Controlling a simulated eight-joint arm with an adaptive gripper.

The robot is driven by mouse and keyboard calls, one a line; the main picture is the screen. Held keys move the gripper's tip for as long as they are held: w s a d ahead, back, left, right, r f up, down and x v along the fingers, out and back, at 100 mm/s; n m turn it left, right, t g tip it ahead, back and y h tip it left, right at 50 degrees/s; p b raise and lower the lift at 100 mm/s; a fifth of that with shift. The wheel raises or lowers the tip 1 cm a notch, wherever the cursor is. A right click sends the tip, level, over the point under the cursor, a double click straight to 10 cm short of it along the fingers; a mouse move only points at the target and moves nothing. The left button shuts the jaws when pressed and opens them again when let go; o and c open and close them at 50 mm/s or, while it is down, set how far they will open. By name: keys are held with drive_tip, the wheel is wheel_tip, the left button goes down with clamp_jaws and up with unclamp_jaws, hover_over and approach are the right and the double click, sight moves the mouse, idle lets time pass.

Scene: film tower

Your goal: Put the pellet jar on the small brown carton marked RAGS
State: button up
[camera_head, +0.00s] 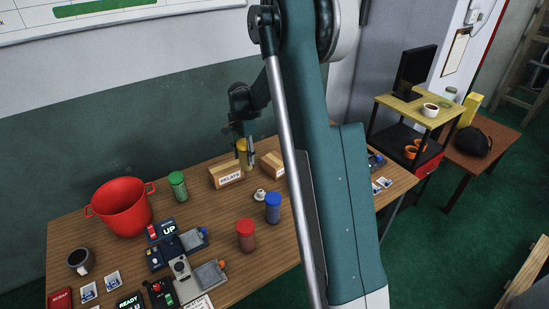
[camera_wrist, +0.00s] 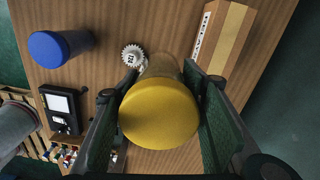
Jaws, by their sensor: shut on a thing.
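My gripper (camera_head: 245,152) is shut on a yellow-lidded jar (camera_wrist: 158,112), held upright between its two green pads in the wrist view. The jar (camera_head: 242,146) also shows in the head view, partly covered by the fingers, near the table's back edge; I cannot tell whether its base clears the table. No jar's contents can be read. A small brown carton (camera_head: 272,166) stands right of the jar, partly hidden behind my arm; its marking cannot be read. Another brown carton (camera_head: 226,176) marked RELAYS stands left of it. A carton (camera_wrist: 222,42) also shows at the wrist view's upper right.
A white gear (camera_head: 259,195), a blue jar (camera_head: 273,208) and a red jar (camera_head: 246,236) stand in front. A green jar (camera_head: 178,186) and a red pot (camera_head: 122,207) are to the left. Switch boxes (camera_head: 180,267) fill the front. My arm hides the table's right part.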

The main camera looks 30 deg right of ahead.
wheel_tip(320, 180, up, 4)
drive_tip(key=p, duration=0.3)
hover_over(275, 159)
drive_tip(key=shift+f, duration=0.15)
wheel_tip(275, 159, down, 6)
idle(0.3)
drive_tip(key=shift+f, duration=1.9)
drive_tip(key=shift+f, duration=0.2)
drive_tip(key=o, duration=1)
drive_tip(key=shift+o, duration=0.2)
